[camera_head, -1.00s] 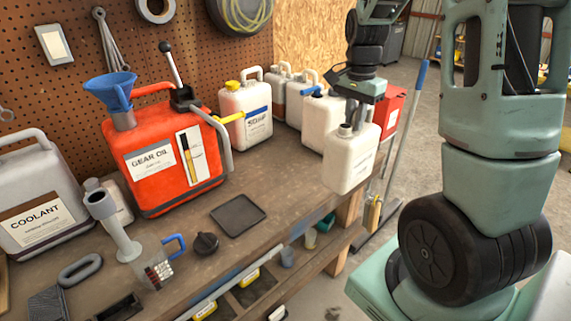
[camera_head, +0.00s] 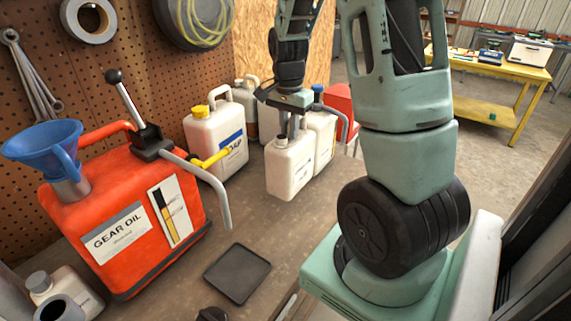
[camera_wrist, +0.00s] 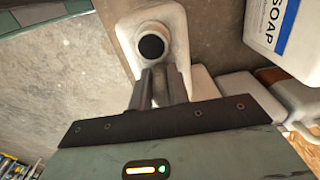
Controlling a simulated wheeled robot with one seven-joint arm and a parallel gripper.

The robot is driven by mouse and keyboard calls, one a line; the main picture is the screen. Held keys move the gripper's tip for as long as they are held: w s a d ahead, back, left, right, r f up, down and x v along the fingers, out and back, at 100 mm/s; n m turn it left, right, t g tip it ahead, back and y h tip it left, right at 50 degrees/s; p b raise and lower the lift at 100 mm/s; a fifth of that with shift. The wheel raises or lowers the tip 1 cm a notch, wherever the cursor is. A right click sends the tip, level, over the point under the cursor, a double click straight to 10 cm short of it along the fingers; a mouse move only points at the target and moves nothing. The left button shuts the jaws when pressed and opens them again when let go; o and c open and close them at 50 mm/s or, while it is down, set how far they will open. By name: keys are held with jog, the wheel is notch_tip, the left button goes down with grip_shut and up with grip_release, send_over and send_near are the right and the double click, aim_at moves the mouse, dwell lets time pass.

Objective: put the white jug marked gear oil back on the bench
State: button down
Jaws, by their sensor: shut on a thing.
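A white jug (camera_head: 290,168) with a small label hangs upright below my gripper (camera_head: 290,128) in the head view. The label is too small to read. My gripper is shut on the jug's top part. In the wrist view the white jug (camera_wrist: 178,52) shows its round neck with a dark centre, and my gripper fingers (camera_wrist: 160,88) are closed just beside it. The jug appears over the bench (camera_head: 205,255) near its front edge; whether its base touches the wood I cannot tell. A large red can (camera_head: 125,215) at the left reads GEAR OIL.
A white soap jug (camera_head: 213,140) with a yellow cap stands left of the held jug. More pale jugs (camera_head: 320,140) and a red container (camera_head: 340,105) stand behind. A dark square tray (camera_head: 237,272) lies in front. Bare wood shows around it. A yellow table (camera_head: 490,85) stands farther off.

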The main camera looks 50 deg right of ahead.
aim_at(289, 139)
jog(key=shift+f+p, duration=0.55)
jog(key=shift+f, duration=2.85)
jog(key=c, duration=1.3)
grip_release()
jog(key=shift+c, duration=0.2)
jog(key=r+b, duration=0.1)
jog(key=r, duration=1.1)
jog(key=shift+a+r+b, duration=0.1)
jog(key=shift+a+b, duration=0.1)
jog(key=shift+b, duration=0.15)
jog(key=shift+s, duration=0.1)
